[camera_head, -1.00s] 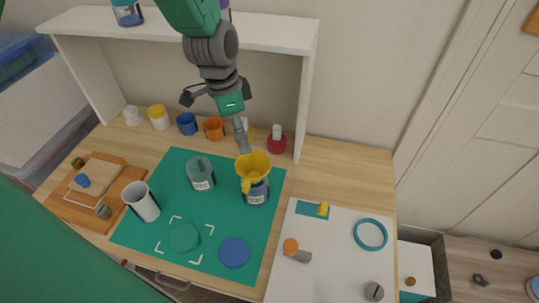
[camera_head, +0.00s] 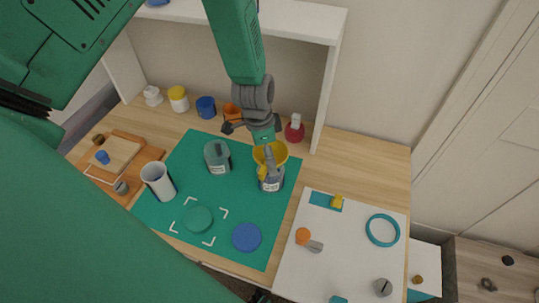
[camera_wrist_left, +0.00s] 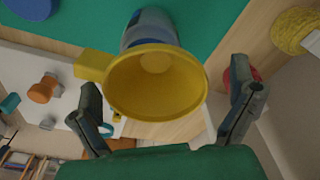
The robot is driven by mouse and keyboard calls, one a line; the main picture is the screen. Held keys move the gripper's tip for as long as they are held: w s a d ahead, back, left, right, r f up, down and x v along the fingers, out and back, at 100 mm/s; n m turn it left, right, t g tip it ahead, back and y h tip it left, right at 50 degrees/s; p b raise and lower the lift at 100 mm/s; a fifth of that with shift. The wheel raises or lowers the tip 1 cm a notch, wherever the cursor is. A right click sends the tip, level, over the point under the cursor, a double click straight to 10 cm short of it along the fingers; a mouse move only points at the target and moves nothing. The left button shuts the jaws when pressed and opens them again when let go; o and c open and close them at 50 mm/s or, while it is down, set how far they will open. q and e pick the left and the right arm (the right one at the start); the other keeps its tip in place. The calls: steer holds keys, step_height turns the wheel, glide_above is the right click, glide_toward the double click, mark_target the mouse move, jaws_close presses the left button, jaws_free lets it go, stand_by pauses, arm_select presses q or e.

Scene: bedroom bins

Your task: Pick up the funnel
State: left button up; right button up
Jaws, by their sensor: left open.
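The yellow funnel (camera_head: 282,154) sits upright in the mouth of a blue-grey jar (camera_head: 272,183) on the green mat (camera_head: 195,165). In the left wrist view the funnel's wide round rim (camera_wrist_left: 155,85) faces the camera, with its tab handle (camera_wrist_left: 93,66) to the left and the jar (camera_wrist_left: 150,25) behind it. My left gripper (camera_head: 264,143) is just above the funnel and hides part of its rim. In the left wrist view its two fingers (camera_wrist_left: 164,80) are spread apart on either side of the funnel, holding nothing. My right gripper is not seen.
A grey-green jar (camera_head: 217,157) stands left of the funnel, with a white cup (camera_head: 157,181) further left. Green (camera_head: 197,219) and blue (camera_head: 246,237) discs lie in front. A red bottle (camera_head: 294,130) stands behind right, near the shelf's side panel (camera_head: 331,90).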

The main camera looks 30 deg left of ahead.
arm_select(q)
steer(key=shift+s+d+r, duration=0.1)
steer(key=shift+d+r, duration=0.1)
steer(key=shift+d, duration=0.2)
steer(key=c, duration=1.1)
steer(key=shift+d, duration=0.2)
steer(key=shift+c, duration=0.5)
steer(key=shift+a, duration=0.1)
